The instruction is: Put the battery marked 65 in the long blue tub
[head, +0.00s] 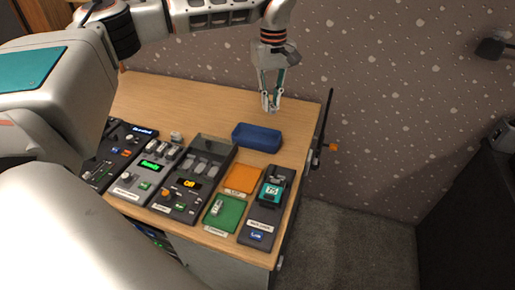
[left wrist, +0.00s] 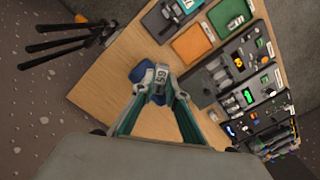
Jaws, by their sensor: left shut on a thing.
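The battery marked 65 (left wrist: 160,82) is small and grey, and its number shows in the left wrist view. My left gripper (head: 270,106) is shut on it, with the fingers on either side. In the head view the gripper hangs above the back of the table, beyond the tub, and the battery is hard to make out there. The long blue tub (head: 257,137) lies on the table near its right end. In the left wrist view the tub (left wrist: 142,73) is partly hidden behind the fingertips and battery. My right gripper is not in view.
Several control panels (head: 140,178) line the table's front. A dark tray with grey pieces (head: 208,152), an orange pad (head: 241,179), a green pad (head: 223,213) and a dark unit with a teal 75 display (head: 270,192) stand nearby. The back left tabletop (head: 160,98) is clear.

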